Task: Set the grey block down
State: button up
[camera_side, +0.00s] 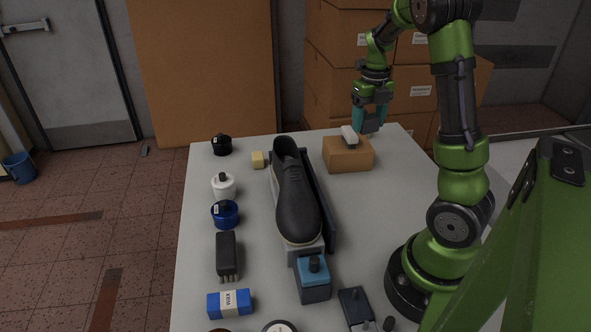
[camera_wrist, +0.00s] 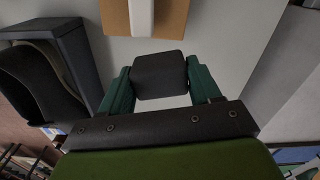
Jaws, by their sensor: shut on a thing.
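My gripper (camera_side: 366,122) is over the far right part of the table, just right of and behind the brown box. In the wrist view its green fingers (camera_wrist: 160,88) are shut on a dark grey block (camera_wrist: 159,74), one finger on each side. In the side view the block (camera_side: 371,127) is partly hidden by the fingers. The block appears to be held above the pale table top (camera_side: 395,190); its exact height is hard to judge.
The brown box (camera_side: 347,155) carries a white-topped piece (camera_side: 349,136); both show in the wrist view. A black shoe (camera_side: 296,195) stands on a grey support at the table's middle. Jars, a brush (camera_side: 227,255) and a blue wax box (camera_side: 230,303) line the left.

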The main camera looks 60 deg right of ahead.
jog(key=w+d+f+n, duration=0.1)
jog(key=w+f, duration=0.1)
jog(key=w, duration=1)
jog(key=w+f+n, duration=0.1)
jog(key=w+f, duration=0.1)
jog(key=w, duration=1)
notch_tip(320, 180, down, 6)
jog(key=shift+w+r, duration=0.1)
jog(key=shift+w, duration=0.05)
jog(key=shift+f, duration=2.1)
jog(key=shift+f, duration=0.15)
jog(key=o, duration=1.1)
jog(key=shift+c, duration=0.2)
